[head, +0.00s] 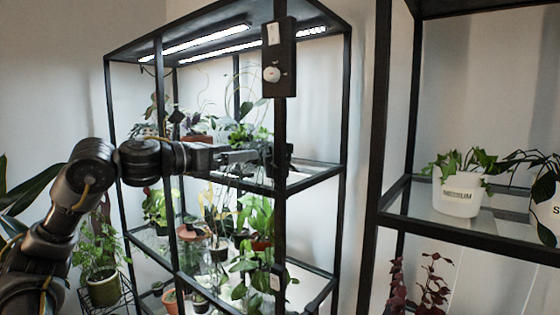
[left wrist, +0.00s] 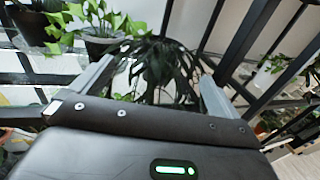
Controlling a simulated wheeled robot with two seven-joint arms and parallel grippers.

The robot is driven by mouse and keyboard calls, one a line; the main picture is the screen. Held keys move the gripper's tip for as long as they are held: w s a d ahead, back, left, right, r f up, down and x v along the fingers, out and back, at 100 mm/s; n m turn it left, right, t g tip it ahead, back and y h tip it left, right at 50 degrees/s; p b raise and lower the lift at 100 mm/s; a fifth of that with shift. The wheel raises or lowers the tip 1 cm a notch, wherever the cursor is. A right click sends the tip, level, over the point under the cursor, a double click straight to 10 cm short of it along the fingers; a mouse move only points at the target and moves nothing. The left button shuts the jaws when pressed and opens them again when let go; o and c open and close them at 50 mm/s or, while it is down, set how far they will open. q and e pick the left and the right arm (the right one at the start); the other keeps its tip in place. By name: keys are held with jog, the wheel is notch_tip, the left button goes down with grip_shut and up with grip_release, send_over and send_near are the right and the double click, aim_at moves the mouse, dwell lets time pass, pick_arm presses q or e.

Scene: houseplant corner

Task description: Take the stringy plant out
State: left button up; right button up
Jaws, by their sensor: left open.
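A dark plant with thin, drooping, string-like leaves (left wrist: 165,62) shows in the left wrist view, straight ahead of my left gripper (left wrist: 157,82). The gripper is open, with one finger on each side of the plant as seen there. I cannot tell whether the fingers touch it. In the head view my left gripper (head: 240,156) reaches in at the middle shelf of the black rack, just above the shelf's level. The plant's pot is not clear in either view. My right gripper is not in view.
Leafy green plants in dark pots (left wrist: 100,40) stand close on the left in the wrist view. A black rack post (head: 280,130) with a small box (head: 278,58) stands by the gripper. A white pot (head: 458,192) sits on the right rack. More potted plants crowd the lower shelf.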

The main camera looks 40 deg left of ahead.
aim_at(264, 148)
pick_arm(q)
jog(key=w+p, duration=0.1)
jog(key=w+d+r+p, duration=0.1)
jog(key=shift+w+d, duration=0.1)
jog(key=shift+w, duration=0.2)
jog(key=w, duration=0.2)
jog(key=shift+w+d+f+p, duration=0.3)
jog(key=shift+w+f+p, duration=0.05)
jog(key=shift+w+f, duration=0.1)
jog(key=shift+w, duration=0.05)
jog(key=shift+p, duration=0.3)
jog(key=p+x, duration=0.2)
jog(key=x, duration=0.2)
jog(key=shift+w+d+p, duration=0.15)
jog(key=shift+w+p, duration=0.2)
jog(key=shift+w, duration=0.15)
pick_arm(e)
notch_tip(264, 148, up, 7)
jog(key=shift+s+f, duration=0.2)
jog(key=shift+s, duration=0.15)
